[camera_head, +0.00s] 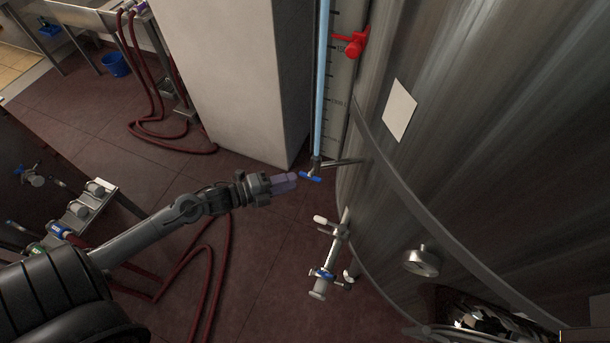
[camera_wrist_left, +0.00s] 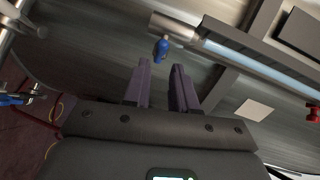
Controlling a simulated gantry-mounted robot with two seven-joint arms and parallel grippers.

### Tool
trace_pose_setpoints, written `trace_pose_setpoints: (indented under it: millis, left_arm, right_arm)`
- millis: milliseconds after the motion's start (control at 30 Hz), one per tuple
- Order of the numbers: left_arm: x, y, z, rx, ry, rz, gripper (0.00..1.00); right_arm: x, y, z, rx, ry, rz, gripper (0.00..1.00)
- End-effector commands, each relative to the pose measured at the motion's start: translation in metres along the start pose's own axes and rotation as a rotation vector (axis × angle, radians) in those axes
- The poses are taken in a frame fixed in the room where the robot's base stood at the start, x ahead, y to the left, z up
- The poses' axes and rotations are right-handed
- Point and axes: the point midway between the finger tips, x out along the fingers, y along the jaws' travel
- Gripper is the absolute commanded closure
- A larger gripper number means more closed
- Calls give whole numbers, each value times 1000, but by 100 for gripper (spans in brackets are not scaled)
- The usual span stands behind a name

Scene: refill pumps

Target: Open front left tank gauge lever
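The tank gauge is a light blue sight tube (camera_head: 321,80) with a scale, on the side of the large steel tank (camera_head: 440,120). Its small blue lever (camera_head: 310,176) is at the tube's lower end. My left gripper (camera_head: 294,178) is just left of the lever, apparently close to it. In the left wrist view the lever (camera_wrist_left: 162,48) lies beyond the fingertips, with a visible gap. The two purple-grey fingers of my left gripper (camera_wrist_left: 163,68) are apart with nothing between them. My right gripper is in neither view.
A valve fitting with a blue handle (camera_head: 322,274) projects from the tank below the gauge. A red clamp (camera_head: 352,44) is higher on the gauge. A pale pillar (camera_head: 235,75) stands behind. Red hoses (camera_head: 150,130) lie on the floor. A round knob (camera_head: 422,261) is on the tank.

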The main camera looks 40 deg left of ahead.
Motion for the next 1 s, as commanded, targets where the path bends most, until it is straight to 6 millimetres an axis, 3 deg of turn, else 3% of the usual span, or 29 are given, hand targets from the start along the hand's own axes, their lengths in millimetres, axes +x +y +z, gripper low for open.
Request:
trace_pose_setpoints:
  millis: [200,400,867,1000]
  left_arm:
    - [32,-2,0,-1,1,-1,74]
    - [50,-1,0,-1,0,0,74]
    - [58,0,0,0,0,1,74]
    - [58,0,0,0,0,1,94]
  right_arm:
    - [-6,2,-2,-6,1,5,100]
    - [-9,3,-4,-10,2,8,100]
    - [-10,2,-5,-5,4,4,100]
    - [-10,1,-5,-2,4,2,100]
